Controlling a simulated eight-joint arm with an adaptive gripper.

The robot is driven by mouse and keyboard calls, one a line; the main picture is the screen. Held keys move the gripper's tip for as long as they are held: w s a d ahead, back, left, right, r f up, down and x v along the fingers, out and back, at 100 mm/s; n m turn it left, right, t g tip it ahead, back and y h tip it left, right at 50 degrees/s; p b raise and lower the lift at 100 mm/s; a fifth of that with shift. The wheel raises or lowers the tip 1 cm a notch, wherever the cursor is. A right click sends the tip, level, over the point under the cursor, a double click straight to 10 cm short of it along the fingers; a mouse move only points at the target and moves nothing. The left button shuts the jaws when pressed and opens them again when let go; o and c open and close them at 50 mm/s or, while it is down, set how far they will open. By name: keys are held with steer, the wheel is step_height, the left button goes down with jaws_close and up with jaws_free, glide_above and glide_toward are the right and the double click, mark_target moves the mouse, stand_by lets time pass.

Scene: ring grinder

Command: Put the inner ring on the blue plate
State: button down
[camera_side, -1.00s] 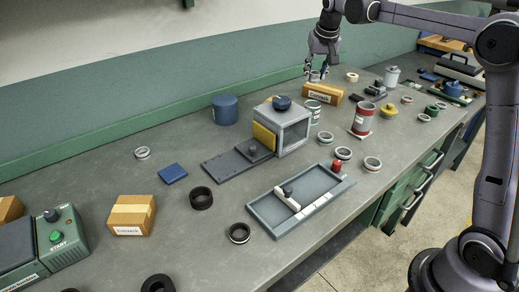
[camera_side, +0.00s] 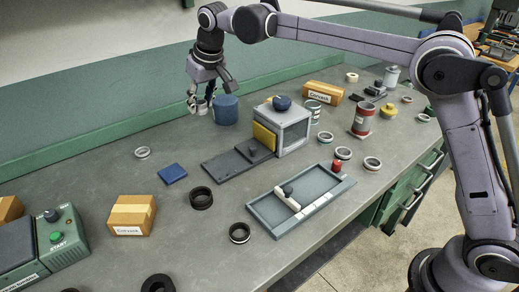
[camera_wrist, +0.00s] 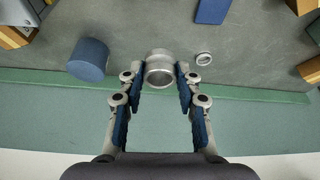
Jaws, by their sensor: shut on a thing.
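My gripper (camera_side: 199,103) is shut on a silver metal ring, the inner ring (camera_wrist: 160,72), held between the blue-padded fingers in the wrist view. In the side view the ring is small and partly hidden by the fingers, in the air beside the blue cylinder. The blue plate (camera_side: 172,173) is a small flat square lying on the bench, in front of and below my gripper, with nothing on it. It also shows at the top of the wrist view (camera_wrist: 212,10), to the right of the held ring.
The blue cylinder (camera_side: 225,109) stands close to my gripper. A small metal ring (camera_side: 142,152) lies left of the plate, a black ring (camera_side: 201,198) right of it. A cardboard box (camera_side: 131,215), a dark rail (camera_side: 232,163) and a grey tray (camera_side: 262,212) stand nearby.

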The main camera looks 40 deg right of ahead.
mark_target(204, 113)
step_height(204, 113, down, 5)
steer(key=shift+d+r, duration=0.15)
steer(key=shift+r, duration=0.05)
steer(key=a+f, duration=0.2)
steer(key=a, duration=0.1)
steer(key=w+a+f, duration=0.1)
steer(key=a+f, duration=0.1)
steer(key=a, duration=0.2)
steer(key=a+f, duration=0.3)
steer(key=a, duration=0.1)
steer(key=shift+w+a, duration=0.1)
steer(key=shift+w, duration=0.1)
steer(key=shift+a+f, duration=0.1)
steer(key=shift+f, duration=1.95)
steer(key=c, duration=0.9)
jaws_free()
steer(key=shift+f, duration=0.15)
